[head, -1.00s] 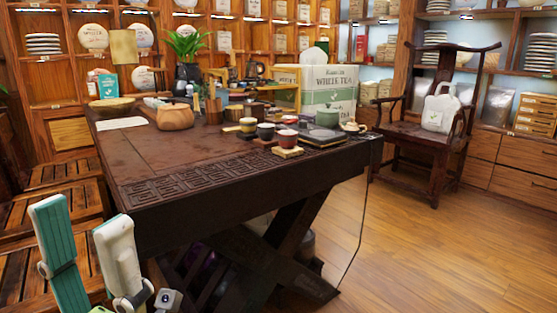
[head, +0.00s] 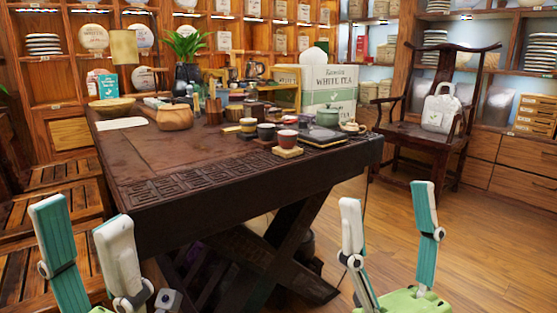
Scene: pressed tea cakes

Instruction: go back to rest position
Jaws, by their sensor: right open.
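My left gripper (head: 80,216) is at the lower left of the head view, in front of the table's near left corner. Its two white and teal fingers point up and stand apart, with nothing between them. My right gripper (head: 387,199) is at the lower right, in front of the table's right end. Its fingers also point up, are spread wide and are empty. Both grippers appear clear of the dark wooden tea table (head: 225,205).
The table carries cups, a teapot (head: 353,127), a clay pot (head: 174,117) and a white tea box (head: 329,90). A dark wooden chair (head: 400,126) with a white bag (head: 440,112) stands at the right. Slatted stools (head: 62,207) are at the left. Open floor (head: 480,235) lies at the right.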

